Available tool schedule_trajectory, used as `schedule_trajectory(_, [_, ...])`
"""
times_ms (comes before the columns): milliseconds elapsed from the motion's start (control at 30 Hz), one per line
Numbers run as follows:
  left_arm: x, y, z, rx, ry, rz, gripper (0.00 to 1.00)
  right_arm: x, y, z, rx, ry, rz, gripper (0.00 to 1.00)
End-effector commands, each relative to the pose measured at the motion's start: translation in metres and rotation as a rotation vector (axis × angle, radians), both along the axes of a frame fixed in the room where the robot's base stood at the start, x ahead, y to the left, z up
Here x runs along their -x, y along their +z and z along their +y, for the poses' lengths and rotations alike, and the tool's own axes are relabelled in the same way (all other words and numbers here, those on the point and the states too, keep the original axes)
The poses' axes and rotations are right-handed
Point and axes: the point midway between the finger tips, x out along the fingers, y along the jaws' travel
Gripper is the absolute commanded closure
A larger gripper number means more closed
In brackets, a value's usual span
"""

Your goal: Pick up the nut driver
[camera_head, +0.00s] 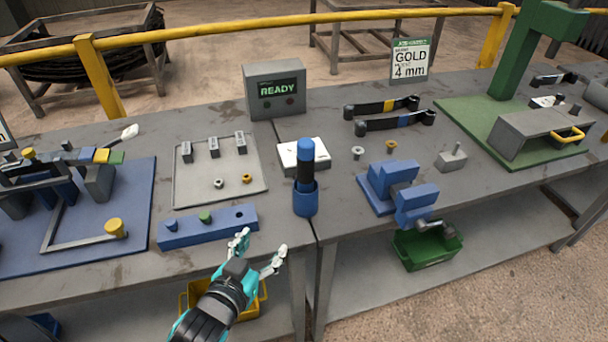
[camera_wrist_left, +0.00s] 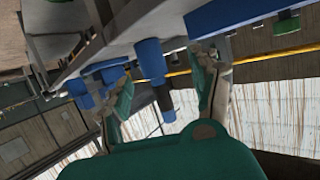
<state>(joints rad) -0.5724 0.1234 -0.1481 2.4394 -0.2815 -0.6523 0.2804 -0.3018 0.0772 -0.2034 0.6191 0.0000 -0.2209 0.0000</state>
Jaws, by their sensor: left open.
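The nut driver (camera_head: 304,168) stands upright with a blue top and a black grip, its lower end inside a blue cup-like holder (camera_head: 306,202) at the bench's front edge. In the left wrist view the nut driver (camera_wrist_left: 164,98) shows between the spread fingers, beyond their tips, with the blue holder (camera_wrist_left: 150,58) above it in the picture. My left gripper (camera_head: 261,248) is open and empty, in front of the bench edge, to the left of and lower in the picture than the holder. It also shows open in the left wrist view (camera_wrist_left: 163,78). My right gripper is not in view.
A blue block with holes (camera_head: 205,229) lies left of the holder, and a blue fixture (camera_head: 405,190) stands right of it. A white box (camera_head: 290,157) sits just behind the nut driver. A yellow bin (camera_head: 250,304) and a green bin (camera_head: 425,252) are below the bench top.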

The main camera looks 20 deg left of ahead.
Motion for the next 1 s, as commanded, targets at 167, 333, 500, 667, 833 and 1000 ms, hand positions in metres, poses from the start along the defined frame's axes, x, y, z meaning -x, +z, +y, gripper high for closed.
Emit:
schedule_trajectory(167, [-0.009, 0.051, -0.011, 0.029, -0.04, -0.233, 0.38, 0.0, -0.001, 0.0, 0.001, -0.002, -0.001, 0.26])
schedule_trajectory(333, [-0.013, 0.076, -0.018, 0.043, -0.068, -0.337, 0.38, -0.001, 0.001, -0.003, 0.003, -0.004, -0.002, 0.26])
schedule_trajectory(500, [-0.041, 0.08, -0.021, 0.042, -0.071, -0.344, 0.38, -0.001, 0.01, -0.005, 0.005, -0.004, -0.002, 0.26])
schedule_trajectory(667, [-0.076, 0.079, -0.023, 0.042, -0.07, -0.343, 0.38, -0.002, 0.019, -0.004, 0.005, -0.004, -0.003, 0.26])
schedule_trajectory(833, [-0.11, 0.079, -0.026, 0.042, -0.07, -0.341, 0.38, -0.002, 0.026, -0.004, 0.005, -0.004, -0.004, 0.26])
schedule_trajectory(1000, [-0.129, 0.076, -0.027, 0.043, -0.069, -0.339, 0.38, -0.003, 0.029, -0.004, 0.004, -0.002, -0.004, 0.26])
